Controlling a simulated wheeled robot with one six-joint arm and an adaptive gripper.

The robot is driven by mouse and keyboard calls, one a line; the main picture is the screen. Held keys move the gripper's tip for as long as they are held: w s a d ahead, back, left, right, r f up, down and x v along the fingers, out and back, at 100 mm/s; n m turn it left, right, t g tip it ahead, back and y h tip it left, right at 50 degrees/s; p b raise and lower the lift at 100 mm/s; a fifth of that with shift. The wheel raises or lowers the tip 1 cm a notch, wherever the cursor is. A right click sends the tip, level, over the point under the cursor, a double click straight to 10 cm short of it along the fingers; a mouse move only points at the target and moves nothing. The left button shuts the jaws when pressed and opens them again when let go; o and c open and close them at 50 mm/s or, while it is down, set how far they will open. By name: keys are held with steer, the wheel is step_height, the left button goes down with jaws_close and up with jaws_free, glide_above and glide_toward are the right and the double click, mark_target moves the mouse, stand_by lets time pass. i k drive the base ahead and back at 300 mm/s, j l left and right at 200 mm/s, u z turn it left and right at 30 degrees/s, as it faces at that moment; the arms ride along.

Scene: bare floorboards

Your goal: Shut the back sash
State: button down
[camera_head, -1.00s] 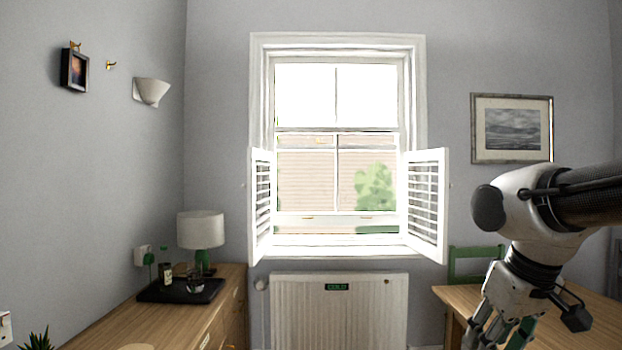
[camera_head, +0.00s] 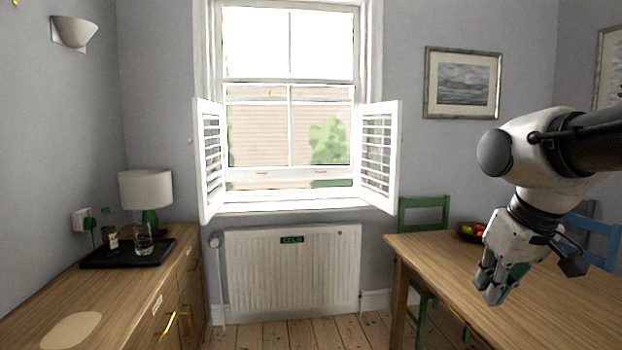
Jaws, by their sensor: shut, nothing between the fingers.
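A white sash window (camera_head: 290,82) stands in the back wall. Its lower sash (camera_head: 262,175) has two small brass pulls on its bottom rail. A narrow strip of outdoor view shows below that rail, so the sash looks slightly raised above the sill (camera_head: 290,207). Two horizontal rails show apart near mid-window, with a small brass fitting between them. My gripper (camera_head: 492,289) is shut and empty, pointing down at the right, over the wooden table in the picture and well away from the window.
White louvred shutters stand open at left (camera_head: 210,160) and right (camera_head: 379,155). A radiator (camera_head: 290,275) is below. A sideboard (camera_head: 120,310) with lamp (camera_head: 146,188) and tray is left. A table (camera_head: 450,270), green chair (camera_head: 424,205) and fruit bowl (camera_head: 466,232) are right. Floorboards show between.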

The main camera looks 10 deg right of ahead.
mark_target(290, 173)
steer(key=i, duration=3.4)
